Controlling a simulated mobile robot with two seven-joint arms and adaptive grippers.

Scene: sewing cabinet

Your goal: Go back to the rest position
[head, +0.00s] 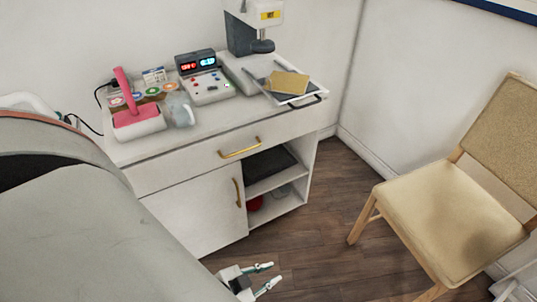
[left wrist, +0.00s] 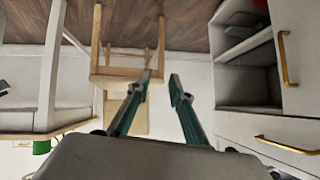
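My left gripper (head: 262,277) is at the bottom of the head view, in front of the white sewing cabinet (head: 190,215) and below its top. Its two fingers are apart with nothing between them. In the left wrist view the same gripper (left wrist: 162,85) shows two green-edged fingers, spread and empty, between the cabinet on the right and a wooden chair behind. The large grey shape at the left of the head view is part of my own body. My right gripper is in neither view.
The cabinet's drawer and door are closed; its right shelves are open. On top stand a pink-handled device (head: 135,115), a control box (head: 207,82), a white machine (head: 262,40) and a tray (head: 303,98) with a tan piece. A chair (head: 445,210) stands right, with floor (head: 320,225) between.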

